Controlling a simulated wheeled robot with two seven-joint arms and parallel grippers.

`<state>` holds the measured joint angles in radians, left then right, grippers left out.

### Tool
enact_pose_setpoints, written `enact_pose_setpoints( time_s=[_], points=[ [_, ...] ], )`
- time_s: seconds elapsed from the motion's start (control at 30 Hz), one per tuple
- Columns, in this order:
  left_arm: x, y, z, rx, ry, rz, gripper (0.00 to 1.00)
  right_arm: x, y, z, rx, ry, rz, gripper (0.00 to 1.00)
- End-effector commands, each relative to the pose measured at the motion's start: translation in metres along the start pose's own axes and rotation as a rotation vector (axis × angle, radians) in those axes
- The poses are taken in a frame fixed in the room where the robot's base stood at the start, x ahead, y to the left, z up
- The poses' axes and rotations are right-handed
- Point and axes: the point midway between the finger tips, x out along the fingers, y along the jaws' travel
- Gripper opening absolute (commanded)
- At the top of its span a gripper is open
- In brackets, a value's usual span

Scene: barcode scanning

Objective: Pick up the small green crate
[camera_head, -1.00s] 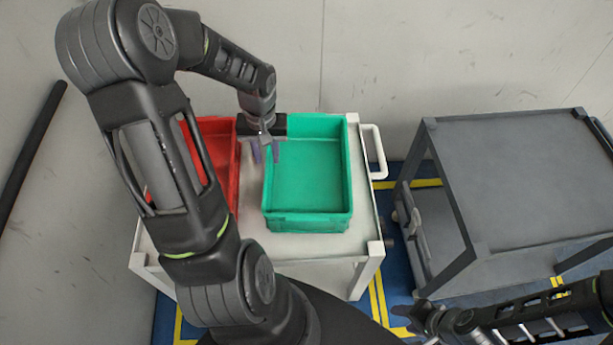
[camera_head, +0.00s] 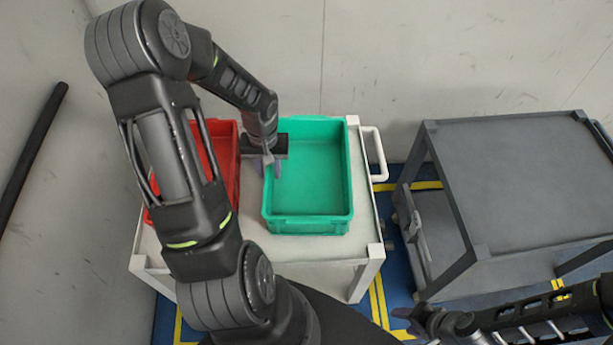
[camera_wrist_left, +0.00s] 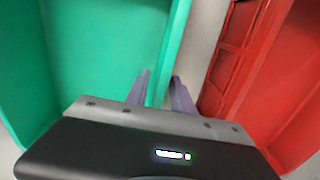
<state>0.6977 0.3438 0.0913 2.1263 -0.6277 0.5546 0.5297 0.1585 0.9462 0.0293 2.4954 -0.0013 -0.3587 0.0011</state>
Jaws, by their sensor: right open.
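The small green crate (camera_head: 310,226) is empty and stands upright on the white cart, right of centre on its top. My left gripper (camera_head: 268,168) is at the crate's left wall, with its fingers pointing down. In the left wrist view the two fingers (camera_wrist_left: 160,90) are apart, one on the green crate's (camera_wrist_left: 95,50) side and one towards the red crate, with the green rim between them. The fingers look open; contact with the wall cannot be made out. My right gripper (camera_head: 428,322) is open and empty at the lower right, far from the crate.
A red crate (camera_head: 222,150) stands close on the left, partly hidden by my left arm; a narrow gap separates the crates. The white cart (camera_head: 300,268) has a handle (camera_head: 375,153) on its right. A grey table (camera_head: 520,180) with a bare top stands further right. A wall is behind.

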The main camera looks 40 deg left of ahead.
Motion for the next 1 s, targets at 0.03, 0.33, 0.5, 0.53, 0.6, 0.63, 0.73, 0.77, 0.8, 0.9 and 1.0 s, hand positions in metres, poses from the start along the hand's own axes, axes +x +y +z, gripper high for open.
enact_pose_setpoints(
  time_s=[0.03, 0.33, 0.5, 0.53, 0.6, 0.63, 0.73, 0.77, 0.8, 0.9, 1.0],
  points=[
    [0.009, 0.0, 0.001, -0.001, -0.004, 0.0, 0.29, 0.001, 0.0, 0.0, 0.0, 0.0, 0.0, 0.45],
    [0.022, 0.0, -0.001, -0.001, 0.001, 0.0, 0.29, 0.001, 0.0, 0.0, 0.0, 0.0, 0.0, 0.45],
    [0.022, 0.0, 0.0, -0.001, 0.001, 0.0, 0.29, 0.001, 0.0, 0.0, 0.0, 0.0, 0.0, 0.45],
    [0.022, 0.0, 0.0, -0.001, 0.001, 0.0, 0.29, 0.001, 0.0, 0.0, 0.0, 0.0, 0.0, 0.45],
    [0.022, 0.0, 0.0, -0.001, 0.001, 0.0, 0.29, 0.001, 0.0, 0.0, 0.0, 0.0, 0.0, 0.45],
    [0.022, 0.0, 0.0, -0.001, 0.0, 0.0, 0.29, 0.001, 0.0, 0.0, 0.0, 0.0, 0.0, 0.45],
    [0.021, 0.0, 0.0, -0.001, 0.0, 0.0, 0.29, 0.001, 0.0, 0.0, 0.0, 0.0, 0.0, 0.45],
    [0.021, 0.0, 0.0, -0.001, 0.0, 0.0, 0.29, 0.001, 0.0, 0.0, 0.0, 0.0, 0.0, 0.45],
    [0.021, 0.0, 0.0, -0.001, 0.0, 0.0, 0.27, 0.001, 0.0, 0.0, 0.0, 0.0, 0.0, 0.45],
    [0.021, 0.0, 0.0, -0.001, 0.0, 0.0, 0.19, 0.001, 0.0, 0.0, 0.0, 0.0, 0.0, 0.45],
    [0.021, 0.0, 0.0, -0.001, 0.0, 0.0, 0.11, 0.001, 0.0, 0.0, 0.0, 0.0, 0.0, 0.45]
  ],
)
